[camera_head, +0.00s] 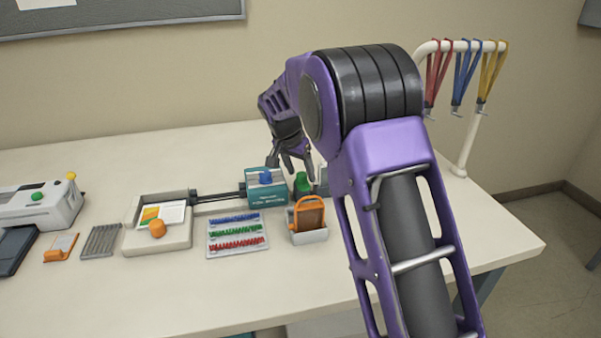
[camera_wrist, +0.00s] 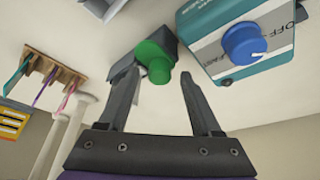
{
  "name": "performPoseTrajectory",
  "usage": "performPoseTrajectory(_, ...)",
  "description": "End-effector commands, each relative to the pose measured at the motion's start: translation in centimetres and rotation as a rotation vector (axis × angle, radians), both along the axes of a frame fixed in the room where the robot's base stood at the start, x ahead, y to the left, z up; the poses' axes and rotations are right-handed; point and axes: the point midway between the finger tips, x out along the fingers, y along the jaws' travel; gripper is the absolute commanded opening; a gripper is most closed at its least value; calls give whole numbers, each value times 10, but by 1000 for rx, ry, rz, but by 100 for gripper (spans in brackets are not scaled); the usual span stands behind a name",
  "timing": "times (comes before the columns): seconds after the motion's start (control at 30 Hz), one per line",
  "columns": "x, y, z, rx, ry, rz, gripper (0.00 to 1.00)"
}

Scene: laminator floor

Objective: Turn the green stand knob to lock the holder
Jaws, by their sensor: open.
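The green stand knob (camera_wrist: 154,62) sits on a small dark grey stand (camera_wrist: 125,66) in the wrist view. In the head view the green knob (camera_head: 302,184) stands just right of the teal box, partly hidden by my arm. My gripper (camera_wrist: 160,75) is open, with one finger on each side of the knob in the picture. The left finger overlaps the stand's edge in view, and the right finger is apart from the knob. I cannot tell whether either finger touches. In the head view my gripper (camera_head: 292,172) points down just above the knob.
A teal box (camera_head: 266,190) with a blue dial (camera_wrist: 244,43) is close beside the knob. An orange-framed holder (camera_head: 308,218), a tray of coloured coils (camera_head: 237,234) and a tray with an orange knob (camera_head: 158,240) lie nearer. Lanyards (camera_head: 463,75) hang from a white rack at right.

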Motion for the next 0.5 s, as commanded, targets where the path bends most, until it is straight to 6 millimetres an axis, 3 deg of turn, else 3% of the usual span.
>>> performPoseTrajectory(0.3,1,-1,-2,-1,-1,0,65)
performPoseTrajectory(0.5,1,-1,-2,-1,-1,0,29)
